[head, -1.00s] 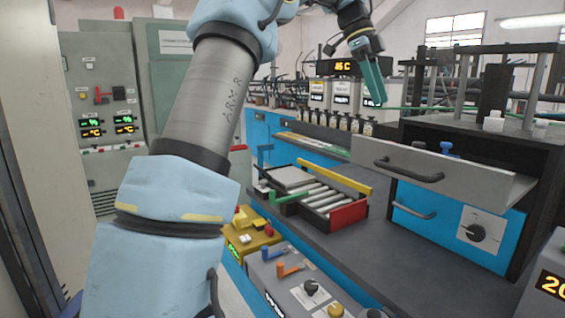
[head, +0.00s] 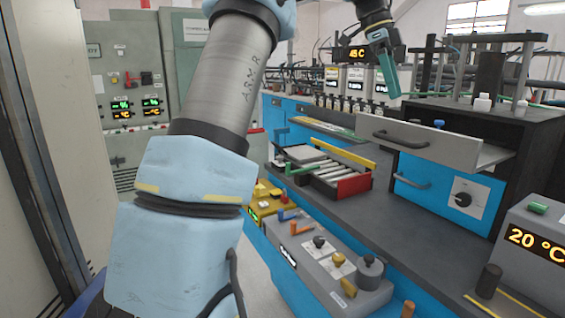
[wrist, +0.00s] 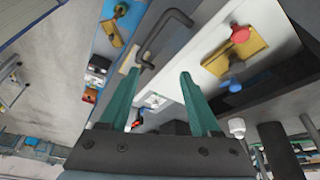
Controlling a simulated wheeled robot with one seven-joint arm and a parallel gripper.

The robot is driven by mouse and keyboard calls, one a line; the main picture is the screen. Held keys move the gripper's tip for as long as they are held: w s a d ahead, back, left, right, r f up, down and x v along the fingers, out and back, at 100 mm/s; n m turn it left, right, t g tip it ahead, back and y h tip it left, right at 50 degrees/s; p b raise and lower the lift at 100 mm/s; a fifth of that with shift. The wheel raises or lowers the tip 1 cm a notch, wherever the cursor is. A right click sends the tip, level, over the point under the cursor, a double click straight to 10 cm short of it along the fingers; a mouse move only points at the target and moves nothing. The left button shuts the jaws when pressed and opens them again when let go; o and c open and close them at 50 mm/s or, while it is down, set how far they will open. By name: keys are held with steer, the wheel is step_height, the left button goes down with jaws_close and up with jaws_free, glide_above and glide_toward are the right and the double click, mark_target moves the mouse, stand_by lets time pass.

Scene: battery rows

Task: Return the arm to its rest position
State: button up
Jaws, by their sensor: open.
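My arm (head: 232,80) rises from the bottom left of the head view, bends out of the top edge and comes back down at the upper right. My gripper (head: 390,92) hangs there with green fingers pointing down, in front of the instrument bench in the picture. In the wrist view my gripper (wrist: 157,75) has its two green fingers spread apart, with nothing held between them. Parts of the upper arm are cut off by the frame.
An open drawer (head: 425,145) with a dark handle juts out below my gripper. A tray of rollers (head: 352,187) sits on the grey bench. A grey control box (head: 335,270) and a 20 °C display box (head: 535,240) stand nearer. A green cabinet (head: 115,65) is at left.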

steer(key=s+a+f+n+t+y, duration=0.2)
steer(key=a+f+n+t, duration=0.1)
steer(key=a+f+n, duration=1.25)
steer(key=s+a+f+n+t+y, duration=0.1)
steer(key=s+a+f+n, duration=0.6)
steer(key=s+a+f, duration=0.5)
steer(key=a+f, duration=0.1)
steer(key=a, duration=0.3)
steer(key=shift+s+a+n, duration=0.15)
steer(key=shift+s+n, duration=0.15)
steer(key=shift+n, duration=0.05)
